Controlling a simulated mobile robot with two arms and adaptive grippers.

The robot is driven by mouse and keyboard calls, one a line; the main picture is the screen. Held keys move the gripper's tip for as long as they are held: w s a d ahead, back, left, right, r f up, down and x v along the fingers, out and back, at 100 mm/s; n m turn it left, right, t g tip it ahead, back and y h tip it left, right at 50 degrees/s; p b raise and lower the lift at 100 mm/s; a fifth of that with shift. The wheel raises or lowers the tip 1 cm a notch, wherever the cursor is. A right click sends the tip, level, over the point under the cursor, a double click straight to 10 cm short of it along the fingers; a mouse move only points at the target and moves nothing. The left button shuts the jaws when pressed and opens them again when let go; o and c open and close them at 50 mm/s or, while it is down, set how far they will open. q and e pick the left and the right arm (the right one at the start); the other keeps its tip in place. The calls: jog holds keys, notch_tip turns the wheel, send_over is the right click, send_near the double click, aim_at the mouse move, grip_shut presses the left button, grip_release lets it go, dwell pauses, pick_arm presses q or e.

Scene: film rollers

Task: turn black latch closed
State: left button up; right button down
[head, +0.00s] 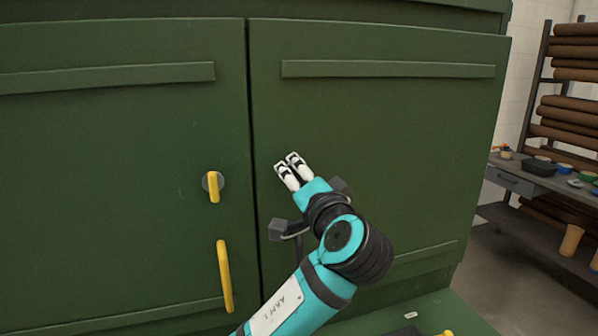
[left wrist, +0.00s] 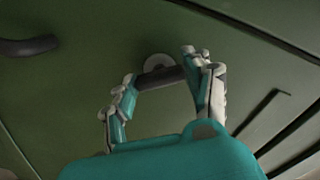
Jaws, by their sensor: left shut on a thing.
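The black latch (left wrist: 161,77) shows in the left wrist view as a short dark bar in front of a round grey plate (left wrist: 157,61) on the green door. My left gripper (left wrist: 160,72) has a finger at each end of the bar and is shut on it. In the head view my left gripper (head: 291,172) is at the right green door (head: 400,130), right of the seam between the doors. There the latch is hidden behind the fingers, and I cannot tell its angle on the door. My right gripper is not in view.
The left door (head: 110,150) has a yellow latch (head: 213,187) pointing down and a yellow handle (head: 225,276). A dark handle end (left wrist: 28,46) shows at left in the wrist view. A workbench (head: 520,180) and a rack of brown rollers (head: 570,115) stand at the right.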

pick_arm(q)
jog(key=m+p, duration=0.2)
jog(key=m, duration=0.2)
jog(key=shift+r+p, duration=0.15)
jog(key=shift+p, duration=0.2)
jog(key=shift+m+p, duration=0.6)
jog(key=shift+m, duration=0.3)
jog(key=o, duration=1.2)
jog(key=shift+f, duration=0.2)
jog(key=v, duration=0.7)
jog(key=shift+s+d, duration=0.1)
jog(key=shift+s, duration=0.1)
